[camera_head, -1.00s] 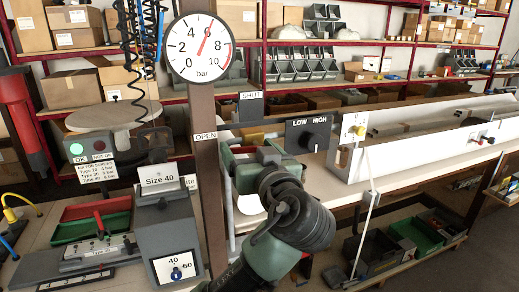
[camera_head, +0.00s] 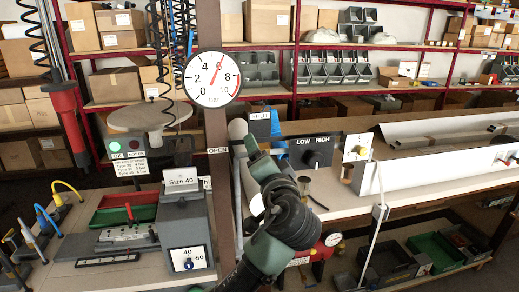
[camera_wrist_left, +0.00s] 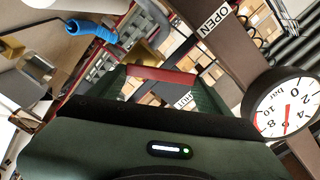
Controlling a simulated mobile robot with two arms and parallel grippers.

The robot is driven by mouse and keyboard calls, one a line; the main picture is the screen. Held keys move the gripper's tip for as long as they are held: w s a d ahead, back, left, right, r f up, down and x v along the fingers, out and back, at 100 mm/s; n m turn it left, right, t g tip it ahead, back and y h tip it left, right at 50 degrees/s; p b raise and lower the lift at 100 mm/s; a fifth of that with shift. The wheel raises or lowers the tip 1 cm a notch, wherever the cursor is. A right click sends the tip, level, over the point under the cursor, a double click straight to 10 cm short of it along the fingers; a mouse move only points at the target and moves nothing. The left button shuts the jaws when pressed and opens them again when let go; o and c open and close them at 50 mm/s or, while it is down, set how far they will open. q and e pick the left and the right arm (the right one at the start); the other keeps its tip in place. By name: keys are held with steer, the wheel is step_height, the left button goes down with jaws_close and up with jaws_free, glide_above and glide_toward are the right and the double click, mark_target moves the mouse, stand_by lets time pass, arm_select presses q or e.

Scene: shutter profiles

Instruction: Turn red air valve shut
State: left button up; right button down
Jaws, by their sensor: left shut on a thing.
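The red valve handle (camera_wrist_left: 160,74) shows as a red bar between the green fingers of my left gripper (camera_wrist_left: 160,82) in the left wrist view. The gripper is shut on it. In the head view my left arm and wrist cover the handle and the fingers. The OPEN sign (camera_head: 218,150) is on the brown post (camera_head: 215,120); it also shows in the left wrist view (camera_wrist_left: 213,20). The SHUT sign (camera_head: 260,115) stands right of the post. The round pressure gauge (camera_head: 212,78) on the post has its red needle near 6 bar. My right gripper is not in view.
The grey Size 40 box (camera_head: 186,235) stands left of the post, beside green and red trays (camera_head: 125,212). A LOW HIGH knob panel (camera_head: 316,150) and a long white channel (camera_head: 430,160) are to the right. A red unit with a small gauge (camera_head: 333,239) sits lower right.

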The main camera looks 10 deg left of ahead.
arm_select(q)
steer(key=shift+w+d+r+m+p, duration=0.1)
steer(key=shift+d+m+p, duration=0.2)
steer(key=shift+m+p, duration=0.7)
steer(key=shift+w+d+f+m+p, duration=0.1)
steer(key=shift+d+m+p, duration=0.15)
steer(key=shift+m+p, duration=0.75)
steer(key=shift+w+d+r+m+p, duration=0.1)
steer(key=shift+d+m+p, duration=0.35)
steer(key=shift+m, duration=0.85)
steer(key=shift+a, duration=0.15)
steer(key=o, duration=2.1)
steer(key=shift+c, duration=0.2)
steer(key=shift+w, duration=0.1)
